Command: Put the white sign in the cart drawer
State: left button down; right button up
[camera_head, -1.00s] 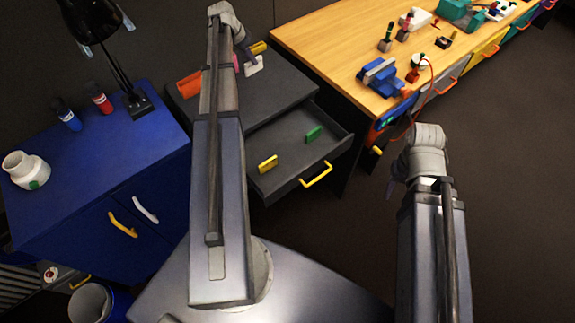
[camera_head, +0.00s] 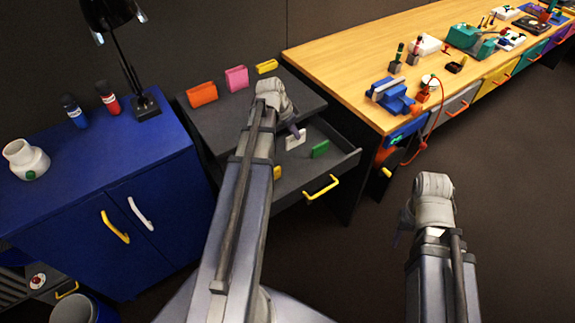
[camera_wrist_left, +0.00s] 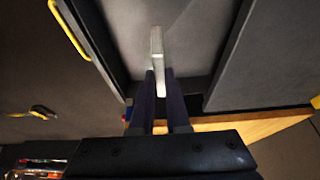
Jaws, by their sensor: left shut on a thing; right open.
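The white sign (camera_head: 295,139) is over the open cart drawer (camera_head: 345,163) in the head view. My left gripper (camera_head: 299,132) is shut on it. In the left wrist view the white sign (camera_wrist_left: 157,58) stands out from between the fingertips of my left gripper (camera_wrist_left: 158,76), with the dark drawer floor behind it. I cannot tell whether the sign touches the drawer floor. A green sign (camera_head: 320,149) and a yellow sign (camera_head: 277,173), partly hidden by my left arm, are in the drawer. My right gripper (camera_head: 398,238) is mostly hidden behind its wrist, away from the cart.
Orange (camera_head: 202,94), pink (camera_head: 237,78) and yellow (camera_head: 267,66) signs stand on the cart top (camera_head: 215,128). A blue cabinet (camera_head: 110,165) is at the left, a wooden workbench (camera_head: 350,55) at the right. The yellow drawer handle (camera_head: 321,188) sticks out in front.

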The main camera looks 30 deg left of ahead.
pick_arm(q)
jog(key=d, duration=0.1)
jog(key=b, duration=1)
send_over(295, 168)
notch_tip(295, 168, down, 11)
jog(key=shift+r, duration=0.2)
jog(key=shift+f, duration=0.15)
jog(key=c, duration=0.9)
grip_release()
jog(key=shift+r, duration=0.25)
jog(key=p+v, duration=1.1)
jog(key=v, duration=0.1)
